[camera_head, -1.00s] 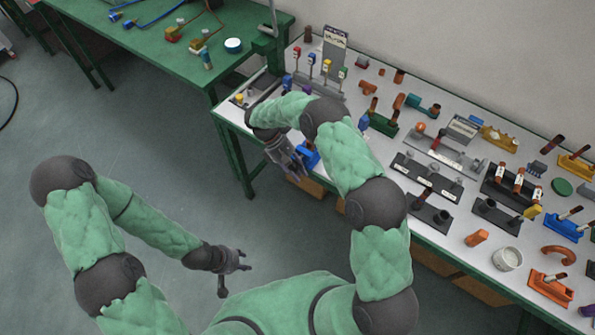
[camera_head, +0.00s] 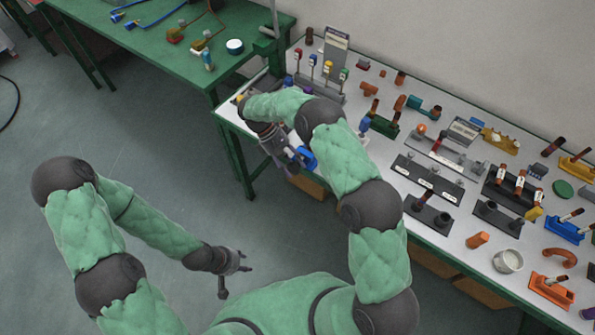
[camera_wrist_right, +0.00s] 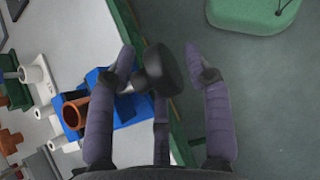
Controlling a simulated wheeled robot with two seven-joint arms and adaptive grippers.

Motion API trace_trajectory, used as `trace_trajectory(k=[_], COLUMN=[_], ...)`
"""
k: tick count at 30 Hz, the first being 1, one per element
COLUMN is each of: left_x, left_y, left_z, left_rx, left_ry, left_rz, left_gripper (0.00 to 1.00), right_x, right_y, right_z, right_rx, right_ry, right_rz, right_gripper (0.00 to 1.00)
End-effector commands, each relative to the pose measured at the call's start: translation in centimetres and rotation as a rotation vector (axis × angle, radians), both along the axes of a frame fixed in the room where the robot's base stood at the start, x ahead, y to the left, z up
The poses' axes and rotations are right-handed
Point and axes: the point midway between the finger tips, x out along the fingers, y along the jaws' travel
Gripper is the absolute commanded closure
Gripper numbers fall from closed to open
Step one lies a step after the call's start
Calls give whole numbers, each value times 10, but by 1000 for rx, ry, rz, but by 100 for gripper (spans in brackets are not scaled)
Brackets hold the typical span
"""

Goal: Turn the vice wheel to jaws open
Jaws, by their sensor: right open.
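The blue vice (camera_head: 307,158) sits at the front edge of the white workbench, partly hidden by my right gripper in the head view. In the right wrist view the blue vice (camera_wrist_right: 112,85) holds a brown pipe piece (camera_wrist_right: 75,112). Its dark round wheel (camera_wrist_right: 163,70) sticks out past the bench edge. My right gripper (camera_wrist_right: 160,52) is open, with its fingers on either side of the wheel; I cannot tell whether any finger touches it. In the head view my right gripper (camera_head: 297,160) is over the bench's front edge. My left gripper (camera_head: 237,276) is open and empty above the floor.
The white workbench (camera_head: 378,190) carries several fittings, including a green holder (camera_head: 384,125) and a dark rack (camera_head: 428,180) to the right of the vice. A green table (camera_head: 150,45) stands at the back left. The floor in front is clear.

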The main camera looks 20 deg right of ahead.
Motion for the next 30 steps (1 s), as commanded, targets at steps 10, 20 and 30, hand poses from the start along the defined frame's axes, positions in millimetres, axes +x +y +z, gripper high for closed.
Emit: trace_trajectory(k=[10,20,30], left_x=[0,0,0], left_y=[0,0,0], left_z=[0,0,0], left_rx=[0,0,0], left_ry=[0,0,0], left_rz=[0,0,0], left_gripper=[60,60,60], right_x=[34,43,42], right_y=[27,34,33], right_z=[47,61,61], right_rx=[1,0,0], right_ry=[-2,2,1], right_rz=[1,1,1], right_gripper=[49,49,49])
